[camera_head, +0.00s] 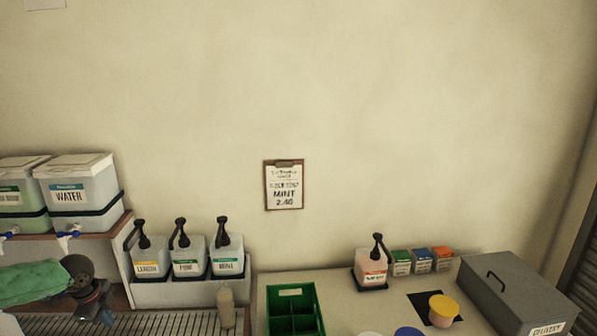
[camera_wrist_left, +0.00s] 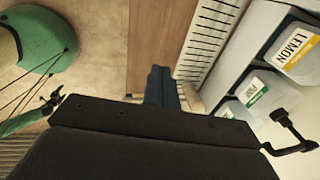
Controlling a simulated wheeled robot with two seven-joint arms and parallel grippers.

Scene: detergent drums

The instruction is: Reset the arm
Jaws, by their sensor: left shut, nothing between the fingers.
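My left gripper (camera_head: 106,317) is at the lower left of the head view, in front of the drink-style shelf and beside the slatted grille. In the left wrist view its two dark blue fingers (camera_wrist_left: 163,86) are together, shut with nothing between them. They point away over a brown board and the grille. My right gripper is in neither view.
Pump bottles labelled LEMON (camera_head: 149,264) and MINT (camera_head: 227,260) stand in a pale rack, close to my left gripper. A WATER drum (camera_head: 80,190) is on the shelf above. A green crate (camera_head: 279,322) and grey box (camera_head: 520,293) are right.

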